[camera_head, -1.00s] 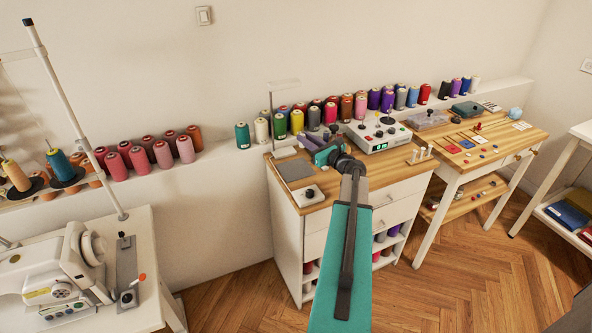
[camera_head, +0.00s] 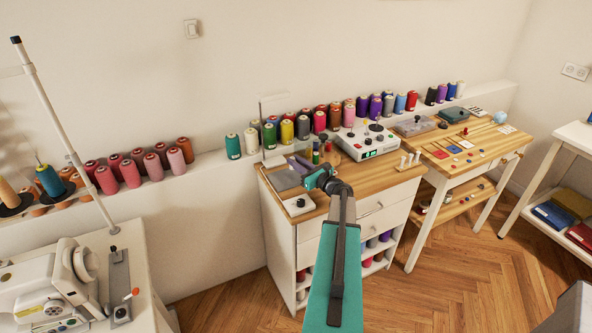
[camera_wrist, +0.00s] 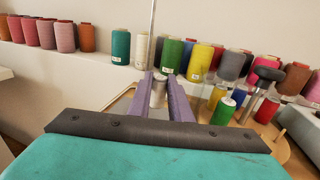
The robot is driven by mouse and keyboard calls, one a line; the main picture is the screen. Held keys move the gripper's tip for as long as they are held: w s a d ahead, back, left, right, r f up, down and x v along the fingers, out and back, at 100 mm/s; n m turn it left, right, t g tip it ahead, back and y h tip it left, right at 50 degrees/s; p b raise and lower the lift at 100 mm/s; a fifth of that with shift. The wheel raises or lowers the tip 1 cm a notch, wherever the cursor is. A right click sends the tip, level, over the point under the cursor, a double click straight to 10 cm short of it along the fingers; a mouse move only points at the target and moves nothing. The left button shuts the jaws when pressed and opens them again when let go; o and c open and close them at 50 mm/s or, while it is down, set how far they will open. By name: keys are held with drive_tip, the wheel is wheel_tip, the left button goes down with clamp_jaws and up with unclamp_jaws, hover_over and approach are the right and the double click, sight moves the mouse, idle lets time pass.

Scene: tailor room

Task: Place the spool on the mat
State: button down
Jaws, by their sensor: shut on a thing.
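My gripper (camera_head: 298,164) is over the left part of the wooden-topped cabinet (camera_head: 342,182), pointing to the back wall. In the wrist view, its two purple-grey fingers (camera_wrist: 162,90) are shut on a small pale grey spool (camera_wrist: 158,89). The fingers hide part of the spool, and I cannot make it out in the head view. The grey mat (camera_head: 286,181) lies at the left end of the cabinet top, left of and below the gripper in the picture. I cannot tell the spool's height over it.
Small spools, one of them green (camera_wrist: 223,112), stand right of the gripper. A white control box (camera_head: 368,143) stands farther right. A white device with a black knob (camera_head: 298,204) sits at the front left corner. Large thread cones (camera_head: 250,140) line the ledge behind.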

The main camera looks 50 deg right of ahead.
drive_tip(key=shift+f+p, duration=0.55)
drive_tip(key=shift+f, duration=1.3)
drive_tip(key=shift+f, duration=0.2)
drive_tip(key=c, duration=1.6)
unclamp_jaws()
drive_tip(key=shift+r, duration=0.1)
drive_tip(key=shift+r, duration=0.15)
